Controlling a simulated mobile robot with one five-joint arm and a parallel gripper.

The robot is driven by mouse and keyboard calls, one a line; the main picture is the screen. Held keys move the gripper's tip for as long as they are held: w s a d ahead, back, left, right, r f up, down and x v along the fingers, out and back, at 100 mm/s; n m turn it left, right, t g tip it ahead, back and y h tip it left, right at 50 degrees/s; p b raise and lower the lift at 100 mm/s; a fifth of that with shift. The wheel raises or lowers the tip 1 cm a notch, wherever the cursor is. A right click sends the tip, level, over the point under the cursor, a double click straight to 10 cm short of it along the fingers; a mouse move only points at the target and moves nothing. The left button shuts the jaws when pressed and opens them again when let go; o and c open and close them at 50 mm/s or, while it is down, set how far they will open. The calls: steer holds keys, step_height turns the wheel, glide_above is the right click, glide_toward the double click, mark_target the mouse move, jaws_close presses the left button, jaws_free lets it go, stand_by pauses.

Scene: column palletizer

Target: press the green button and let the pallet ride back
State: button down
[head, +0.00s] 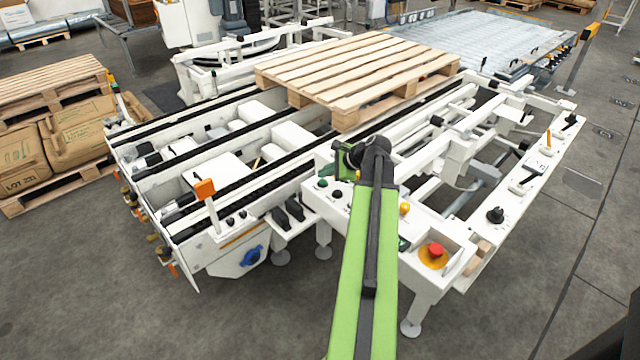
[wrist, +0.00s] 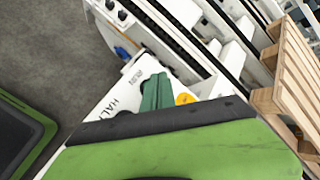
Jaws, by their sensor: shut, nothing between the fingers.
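My gripper (wrist: 157,90) shows in the wrist view as two dark green fingers, shut and side by side, with nothing between them. They are over the white control panel (wrist: 105,108), near the words RUN and HALT. A small dark green button (head: 323,183) is at the panel's left end in the head view. I cannot tell whether the fingers touch any button. The wooden pallet (head: 360,70) lies flat on the conveyor, toward its far side.
A red stop button (head: 435,250) on a yellow base is at the panel's near right corner. White conveyor rails (head: 190,165) run left of the panel. Stacked pallets and sacks (head: 55,140) stand at the far left. The grey floor (head: 130,300) at the near left is clear.

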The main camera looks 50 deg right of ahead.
steer(key=shift+f, duration=0.1)
steer(key=shift+f+b, duration=0.3)
steer(key=shift+b, duration=0.1)
